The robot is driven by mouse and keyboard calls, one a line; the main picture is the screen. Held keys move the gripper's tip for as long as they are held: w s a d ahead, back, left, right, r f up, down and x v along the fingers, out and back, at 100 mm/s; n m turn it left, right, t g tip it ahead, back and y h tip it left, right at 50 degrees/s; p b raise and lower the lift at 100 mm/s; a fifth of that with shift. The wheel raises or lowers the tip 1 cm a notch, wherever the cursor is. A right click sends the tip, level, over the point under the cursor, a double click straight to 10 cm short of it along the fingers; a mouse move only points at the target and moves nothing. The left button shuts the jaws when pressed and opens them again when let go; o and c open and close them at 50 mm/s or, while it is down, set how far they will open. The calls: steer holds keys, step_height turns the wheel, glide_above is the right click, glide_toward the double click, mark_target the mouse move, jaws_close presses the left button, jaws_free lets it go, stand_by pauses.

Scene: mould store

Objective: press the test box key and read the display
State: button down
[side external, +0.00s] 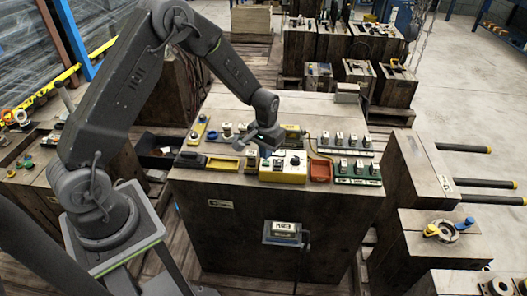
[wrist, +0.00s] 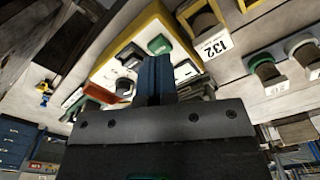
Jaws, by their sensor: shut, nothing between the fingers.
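The test box appears to be the yellow box with a pale top (side external: 283,165) on the wooden block's top, near its front edge. In the wrist view, the yellow-edged box (wrist: 113,62) shows a green key-like part (wrist: 158,45) and a dark round knob (wrist: 124,86). No reading on it is legible to me. My gripper (side external: 265,151) is shut and empty, over the left part of the box; I cannot tell whether it touches. In the wrist view, its blue fingers (wrist: 155,76) are together and hide part of the box.
An orange-red tray (side external: 320,170) is right of the box, with green strips of small blocks (side external: 357,172) beyond. A yellow piece (side external: 222,163) lies to the left. A "132" label (wrist: 215,47) shows in the wrist view. The block's front face has a labelled metal fitting (side external: 284,232).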

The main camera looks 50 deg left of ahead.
steer(key=shift+f, duration=1.25)
stand_by(0.8)
steer(key=shift+r, duration=3.5)
steer(key=shift+r, duration=0.25)
steer(key=s+d+r+m+t, duration=0.15)
steer(key=s+r, duration=0.25)
steer(key=r, duration=0.4)
steer(key=s+d+r+t, duration=0.1)
steer(key=s+d+r, duration=0.1)
steer(key=s+r, duration=0.45)
steer(key=s+d+r+m+t, duration=0.1)
steer(key=s+d+r+t, duration=0.2)
steer(key=s+r, duration=0.5)
steer(key=s, duration=0.5)
steer(key=shift+s+d, duration=0.2)
steer(key=shift+s, duration=0.15)
